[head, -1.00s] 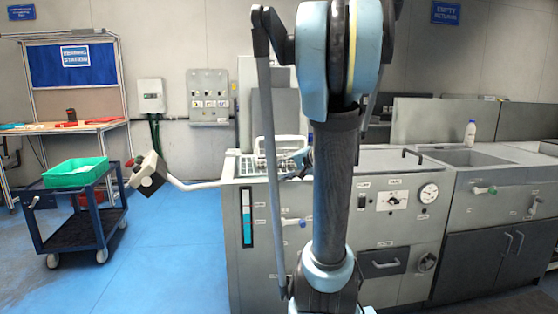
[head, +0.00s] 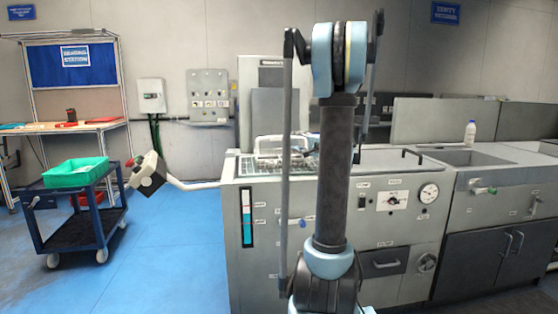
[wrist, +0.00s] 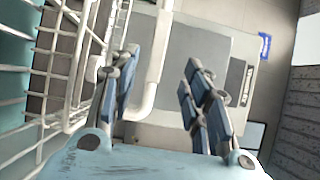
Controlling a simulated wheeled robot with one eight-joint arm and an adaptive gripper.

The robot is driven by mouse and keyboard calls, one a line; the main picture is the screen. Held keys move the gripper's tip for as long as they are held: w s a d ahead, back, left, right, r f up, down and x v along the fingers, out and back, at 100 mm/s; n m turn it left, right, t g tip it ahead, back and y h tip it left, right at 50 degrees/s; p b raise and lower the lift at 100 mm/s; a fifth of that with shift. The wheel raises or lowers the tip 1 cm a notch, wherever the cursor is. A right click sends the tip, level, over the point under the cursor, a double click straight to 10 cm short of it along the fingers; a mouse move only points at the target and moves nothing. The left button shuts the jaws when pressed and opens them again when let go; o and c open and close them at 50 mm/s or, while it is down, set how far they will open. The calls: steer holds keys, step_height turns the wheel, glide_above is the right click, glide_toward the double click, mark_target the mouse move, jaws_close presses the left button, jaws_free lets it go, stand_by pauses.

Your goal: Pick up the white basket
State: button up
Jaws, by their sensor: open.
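The white basket (head: 267,146) sits on the left part of the grey machine's top, partly hidden behind my arm in the head view. In the wrist view its white wire side (wrist: 65,62) fills the left, and a thick white bar, apparently its handle, runs between my finger pads. My gripper (wrist: 160,68) is open, with the bar nearer the left finger. I cannot tell whether a finger touches it. In the head view the gripper is mostly hidden by my arm.
The grey machine (head: 395,232) has knobs and a gauge on its front. A white bottle (head: 470,134) stands by a sink at the right. A blue cart holds a green bin (head: 76,172) at the left. The blue floor between cart and machine is clear.

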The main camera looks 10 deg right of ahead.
mark_target(283, 138)
steer(key=x, duration=0.6)
steer(key=shift+w+a, duration=0.15)
steer(key=shift+w, duration=0.05)
steer(key=shift+f+x, duration=0.15)
steer(key=shift+x, duration=1.2)
steer(key=shift+f+x, duration=0.1)
steer(key=shift+x, duration=1.2)
jaws_close()
